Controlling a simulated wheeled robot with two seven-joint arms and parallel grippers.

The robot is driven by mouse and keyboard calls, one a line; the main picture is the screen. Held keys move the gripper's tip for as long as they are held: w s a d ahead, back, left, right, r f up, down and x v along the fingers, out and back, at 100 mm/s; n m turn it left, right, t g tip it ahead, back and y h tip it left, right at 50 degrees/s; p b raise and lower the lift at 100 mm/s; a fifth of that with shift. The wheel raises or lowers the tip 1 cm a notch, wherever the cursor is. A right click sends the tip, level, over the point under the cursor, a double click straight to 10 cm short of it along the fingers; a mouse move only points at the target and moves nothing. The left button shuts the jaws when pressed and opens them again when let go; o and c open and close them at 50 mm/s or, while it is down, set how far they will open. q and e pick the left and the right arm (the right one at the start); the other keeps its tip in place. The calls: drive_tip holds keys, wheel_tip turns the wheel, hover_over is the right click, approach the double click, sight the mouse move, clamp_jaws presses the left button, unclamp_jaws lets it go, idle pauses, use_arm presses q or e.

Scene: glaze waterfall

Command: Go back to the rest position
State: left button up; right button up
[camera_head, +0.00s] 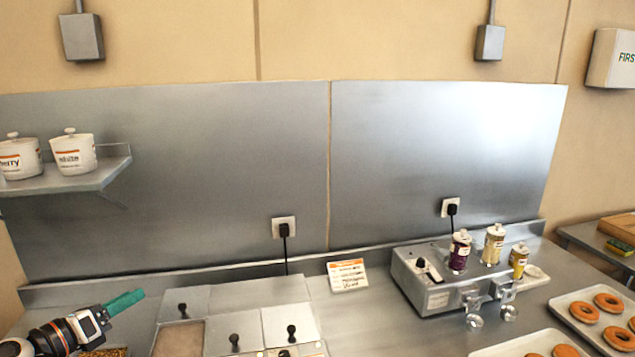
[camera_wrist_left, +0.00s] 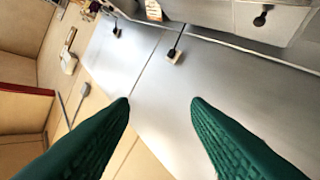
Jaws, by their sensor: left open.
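My left gripper (camera_head: 124,302) shows at the lower left of the head view, raised above the counter beside the lidded bins. Its green fingers also show in the left wrist view (camera_wrist_left: 160,112), spread well apart with nothing between them. Behind them in that view are the steel wall panel and the counter. My right gripper is in neither view.
Lidded steel bins (camera_head: 262,325) stand right of my left gripper. A glaze machine (camera_head: 430,290) with several jars is on the counter's right side. Trays of doughnuts (camera_head: 575,318) lie at lower right. A shelf (camera_head: 85,178) with white pots is at left.

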use_arm(q)
drive_tip(key=s+d+f+n+g+y, duration=0.1)
drive_tip(key=s+d+f+n+y, duration=0.4)
drive_tip(key=f+n, duration=0.5)
drive_tip(key=s+d+f+n+g+y, duration=0.1)
drive_tip(key=s+d+f+n+y, duration=0.2)
drive_tip(key=s+f+n+y, duration=0.8)
drive_tip(key=s+d+f+n+g+h, duration=0.1)
drive_tip(key=s+d+n+g+h, duration=0.4)
drive_tip(key=s, duration=0.3)
drive_tip(key=s+d+f+n+g+h, duration=0.1)
drive_tip(key=s+d+n+g+h, duration=0.25)
drive_tip(key=s+n, duration=0.45)
wheel_tip(320, 180, down, 40)
drive_tip(key=s+g+b, duration=0.3)
drive_tip(key=b, duration=1)
drive_tip(key=s+a+f+b, duration=0.1)
drive_tip(key=s+f+b, duration=0.3)
drive_tip(key=s+f, duration=0.4)
drive_tip(key=s+a+f+b, duration=0.1)
drive_tip(key=s+f+b, duration=0.4)
drive_tip(key=f, duration=1)
drive_tip(key=s, duration=0.3)
drive_tip(key=shift+a+f+m+g, duration=0.35)
drive_tip(key=shift+f+m, duration=0.05)
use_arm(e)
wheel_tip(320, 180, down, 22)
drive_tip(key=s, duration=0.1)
